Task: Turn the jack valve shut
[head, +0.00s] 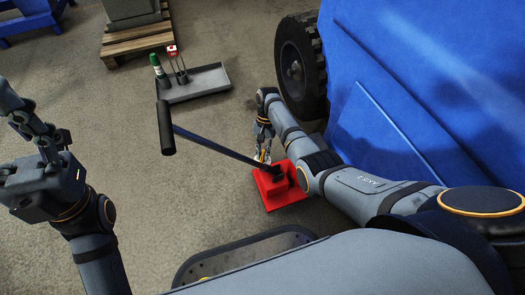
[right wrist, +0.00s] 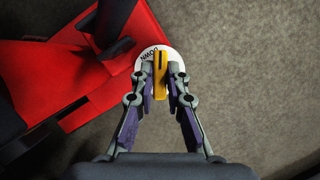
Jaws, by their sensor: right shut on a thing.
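The red jack (head: 278,190) stands on the floor, with a long black-gripped handle (head: 167,128) slanting up to the left. In the right wrist view the red jack body (right wrist: 60,60) fills the upper left. The jack valve is a white disc marked DOWN (right wrist: 148,52) with a yellow lever (right wrist: 160,75). My right gripper (right wrist: 161,85) is shut on the yellow lever, one finger on each side. In the head view my right gripper (head: 263,152) reaches down beside the jack. My left gripper (head: 20,110) is raised at the left edge, away from the jack; its finger opening is unclear.
A blue machine (head: 430,90) with a black tyre (head: 300,62) stands at the right, close to my right arm. A wooden pallet (head: 135,42) is farther back.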

